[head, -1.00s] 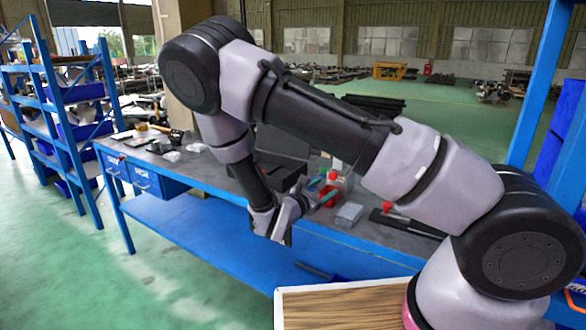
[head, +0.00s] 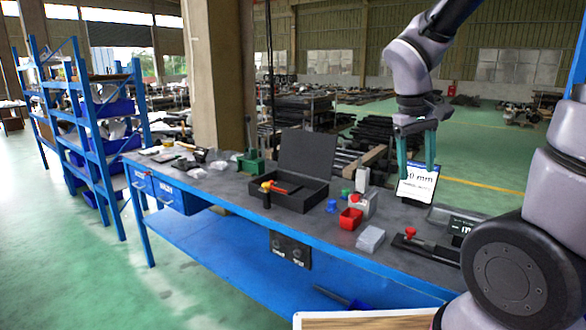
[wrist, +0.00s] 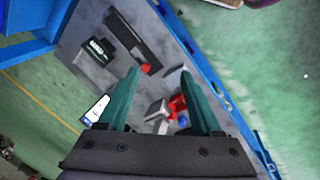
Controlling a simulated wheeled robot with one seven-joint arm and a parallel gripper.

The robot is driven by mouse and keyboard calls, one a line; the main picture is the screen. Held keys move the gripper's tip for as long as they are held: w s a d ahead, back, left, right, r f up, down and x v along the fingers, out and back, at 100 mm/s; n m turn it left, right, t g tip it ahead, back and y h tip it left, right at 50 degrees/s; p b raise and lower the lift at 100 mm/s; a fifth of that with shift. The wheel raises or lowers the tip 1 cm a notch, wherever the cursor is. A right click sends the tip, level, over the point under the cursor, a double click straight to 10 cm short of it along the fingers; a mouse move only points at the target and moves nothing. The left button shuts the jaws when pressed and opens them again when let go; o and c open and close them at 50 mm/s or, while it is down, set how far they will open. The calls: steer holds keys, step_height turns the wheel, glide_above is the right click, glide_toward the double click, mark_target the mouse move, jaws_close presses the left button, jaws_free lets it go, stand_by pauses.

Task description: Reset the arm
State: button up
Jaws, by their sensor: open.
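My gripper (head: 416,150) is open, with its two teal fingers pointing down above the right part of the workbench. It holds nothing. In the wrist view the open fingers (wrist: 165,100) frame the grey bench top from above. My arm is raised at the right of the head view, and its upper part runs out of the frame.
The grey workbench (head: 240,190) bears an open black case (head: 305,170), a red bin (head: 351,218), a clear box (head: 370,238), a white sign (head: 418,182) and a black tool with a red knob (head: 425,245). A blue shelf (head: 90,140) stands left. Air above the bench is free.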

steer(key=s+a+r+m+t+y, duration=0.2)
steer(key=s+r+m+t+y, duration=0.2)
steer(key=r, duration=0.8)
steer(key=shift+s+r+m+t, duration=0.4)
steer(key=shift+s+m+t, duration=0.5)
steer(key=shift+s+t, duration=0.3)
steer(key=shift+a, duration=0.1)
stand_by(0.8)
steer(key=w+d+f+n+g+h, duration=0.2)
steer(key=w+f+n+g, duration=0.1)
steer(key=f, duration=0.3)
steer(key=w+d+f+n+g+h, duration=0.1)
steer(key=w+f+n+g+h, duration=0.25)
steer(key=f, duration=0.35)
steer(key=n+t+h, duration=0.7)
steer(key=n+t, duration=0.7)
steer(key=n, duration=0.9)
glide_toward(354, 200)
steer(key=shift+s+d+r, duration=0.1)
steer(key=shift+r, duration=0.2)
steer(key=shift+w+f+n, duration=0.1)
steer(key=shift+w+n, duration=0.1)
steer(key=shift+n, duration=0.05)
steer(key=x, duration=1)
steer(key=shift+w+f, duration=0.15)
steer(key=shift+w, duration=0.05)
